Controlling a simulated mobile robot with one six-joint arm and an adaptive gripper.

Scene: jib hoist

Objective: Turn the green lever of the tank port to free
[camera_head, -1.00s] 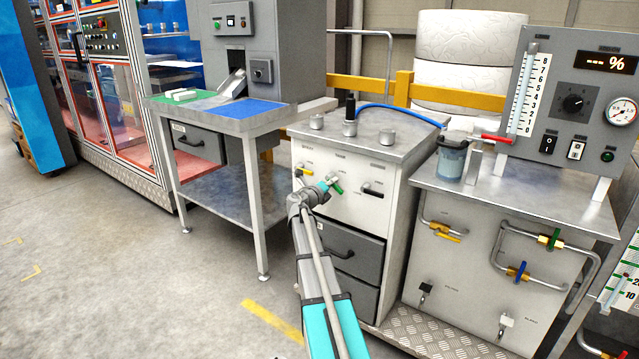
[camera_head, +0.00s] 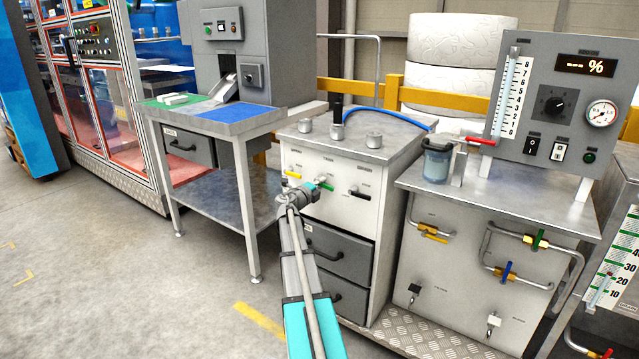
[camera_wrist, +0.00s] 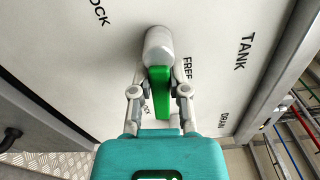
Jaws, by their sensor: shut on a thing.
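The green lever (camera_wrist: 160,92) of the tank port sits on a round grey hub (camera_wrist: 158,45) on the white cabinet front. In the wrist view it lies between the two fingers of my gripper (camera_wrist: 158,93), which is shut on it. The lever points from the hub toward my palm. FREE is printed just right of the lever, LOCK below left of it, and TANK further right. In the head view the lever (camera_head: 326,187) shows as a small green piece beside my gripper (camera_head: 313,187), partly covered by it.
The cabinet front also has a yellow lever (camera_head: 292,174) at left and a black lever (camera_head: 360,194) at right, both near my gripper. Grey drawers (camera_head: 338,250) are below. A steel bench (camera_head: 500,200) with pipes stands right, a worktable (camera_head: 215,125) left. The floor at left is clear.

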